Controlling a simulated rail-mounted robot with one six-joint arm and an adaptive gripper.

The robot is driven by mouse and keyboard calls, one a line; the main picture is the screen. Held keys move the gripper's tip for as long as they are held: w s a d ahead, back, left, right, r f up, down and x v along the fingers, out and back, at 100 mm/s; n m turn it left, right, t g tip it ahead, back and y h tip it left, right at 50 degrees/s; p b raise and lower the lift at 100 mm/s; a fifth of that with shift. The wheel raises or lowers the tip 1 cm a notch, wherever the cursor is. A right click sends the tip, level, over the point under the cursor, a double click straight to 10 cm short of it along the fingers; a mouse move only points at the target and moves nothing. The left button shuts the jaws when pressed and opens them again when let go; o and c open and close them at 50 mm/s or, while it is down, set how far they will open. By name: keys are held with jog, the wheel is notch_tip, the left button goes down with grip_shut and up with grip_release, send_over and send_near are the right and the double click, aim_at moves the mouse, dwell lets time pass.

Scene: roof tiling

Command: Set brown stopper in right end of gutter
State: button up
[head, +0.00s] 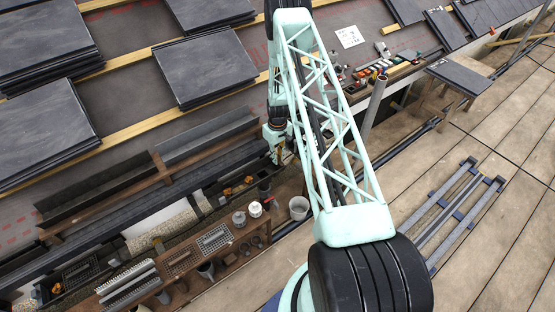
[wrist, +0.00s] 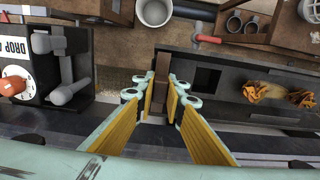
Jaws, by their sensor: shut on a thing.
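The brown stopper (wrist: 159,88) is a narrow upright piece between my fingertips in the wrist view. My gripper (wrist: 161,100), with yellow finger pads, is shut on it. The dark gutter (wrist: 228,76) runs right from the stopper and holds a square opening and crumpled orange-brown leaves. The stopper is at the gutter's near end; I cannot tell whether it touches the gutter or is seated. In the head view my gripper (head: 277,155) is small and partly hidden, above the right end of the gutter, and the stopper is not clear.
A bench (head: 172,291) with grates and cups stands in front of the gutter, and a pale bucket (head: 298,208) is at its right end. In the wrist view a dark box with a dial (wrist: 16,86) and grey knobs is left of my gripper. Slate stacks (head: 205,66) lie on the roof.

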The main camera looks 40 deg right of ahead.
dwell(0.3)
jog(key=o, duration=0.9)
jog(key=shift+c, duration=0.2)
jog(key=o, duration=0.4)
jog(key=shift+r, duration=0.1)
jog(key=shift+r+p, duration=1.35)
jog(key=shift+r, duration=3.05)
